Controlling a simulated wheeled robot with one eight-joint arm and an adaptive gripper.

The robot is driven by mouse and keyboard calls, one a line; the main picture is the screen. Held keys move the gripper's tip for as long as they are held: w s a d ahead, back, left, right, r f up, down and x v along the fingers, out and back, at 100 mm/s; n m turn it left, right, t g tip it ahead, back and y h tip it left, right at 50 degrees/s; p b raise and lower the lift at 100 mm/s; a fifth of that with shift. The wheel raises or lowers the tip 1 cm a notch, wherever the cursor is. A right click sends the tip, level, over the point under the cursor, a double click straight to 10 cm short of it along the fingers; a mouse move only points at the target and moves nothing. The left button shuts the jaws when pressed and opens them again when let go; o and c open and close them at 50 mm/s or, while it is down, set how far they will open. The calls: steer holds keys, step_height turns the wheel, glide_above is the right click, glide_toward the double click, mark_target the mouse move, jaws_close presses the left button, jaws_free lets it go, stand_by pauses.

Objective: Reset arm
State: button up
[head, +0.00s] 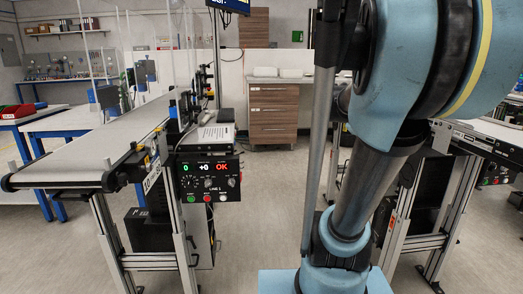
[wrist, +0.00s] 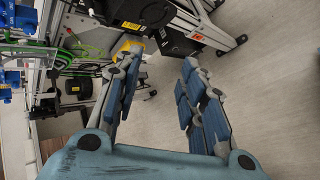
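My gripper (wrist: 160,85) shows in the wrist view with its two blue-padded fingers spread apart. It is open, and nothing is between the fingers but the view of the floor and conveyor frame behind. In the head view my blue and black arm fills the right side, and the gripper itself is not visible there.
A belt conveyor (head: 100,150) with a control box (head: 209,178) reading "OK" stands at the left. Another conveyor (head: 490,135) stands at the right, partly behind my arm. A wooden drawer cabinet (head: 273,115) is at the back. The floor (head: 262,190) between is clear.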

steer(key=s+a+f+m+g+y, duration=0.2)
steer(key=s+a+f+m+y, duration=0.6)
steer(key=s+a+f, duration=1)
steer(key=a+f, duration=0.2)
steer(key=a, duration=0.1)
steer(key=shift+a+g+y, duration=0.3)
steer(key=shift+y, duration=0.1)
